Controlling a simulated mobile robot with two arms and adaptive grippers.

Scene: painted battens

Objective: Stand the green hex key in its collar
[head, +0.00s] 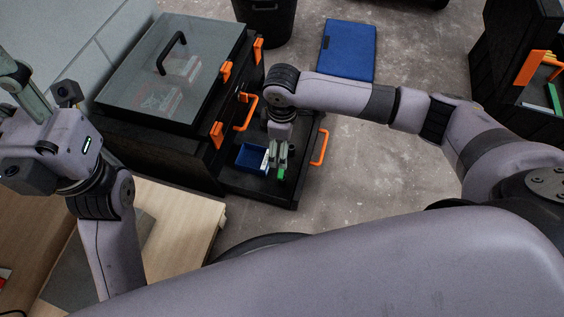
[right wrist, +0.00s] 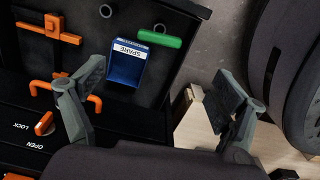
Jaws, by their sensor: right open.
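The green hex key (right wrist: 160,39) shows in the right wrist view as a green bar beside the blue SPARE bin; in the head view its green (head: 281,174) is just below my right fingertips. I cannot tell whether the key is in a ring. My right gripper (head: 281,158) is open, its fingers wide apart (right wrist: 158,80) and empty. My left gripper (head: 25,92) is at the far left; its opening is unclear.
The blue bin (head: 251,158) sits in the black drawer (head: 262,190), close to my right gripper. Orange handles (head: 319,147) stick out. A glass-lidded black case (head: 170,75) stands left, a wooden table (head: 185,215) in front.

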